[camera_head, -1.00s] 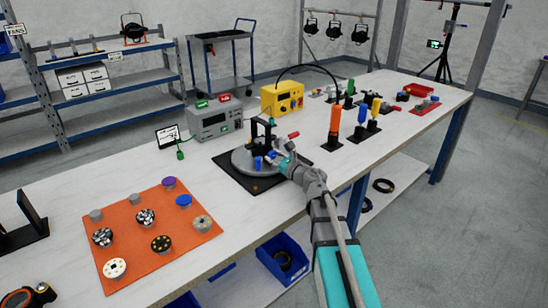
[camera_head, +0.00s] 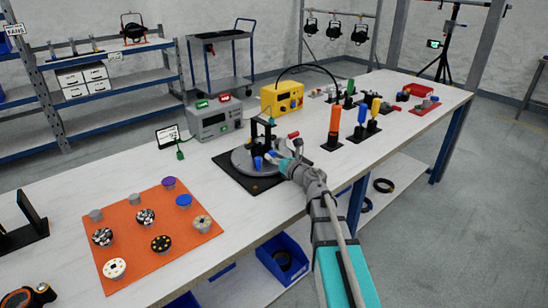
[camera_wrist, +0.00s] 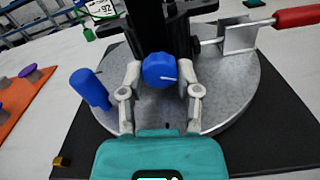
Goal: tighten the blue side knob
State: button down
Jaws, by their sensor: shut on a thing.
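The blue side knob (camera_wrist: 159,70) sits on the front of a black upright fixture (camera_wrist: 160,25) in the wrist view, with a short pale mark on its face. My gripper (camera_wrist: 161,75) is shut on this knob, one finger at its left and one at its right. In the head view my gripper (camera_head: 279,158) reaches the fixture (camera_head: 264,137) from the front right, and the knob is too small to make out there. The fixture stands on a round grey metal plate (camera_wrist: 225,95); the knob's back is hidden.
A blue handle (camera_wrist: 89,88) stands close to the left of my fingers. A red-handled toggle clamp (camera_wrist: 297,17) is at the right. A black mat (camera_head: 228,175) lies under the plate. Left is an orange mat (camera_head: 130,240) with several knobs; orange, blue and yellow-handled tools stand right.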

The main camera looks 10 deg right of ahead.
jog(key=m, duration=0.4)
jog(key=shift+m, duration=0.4)
jog(key=shift+c, duration=1.5)
grip_release()
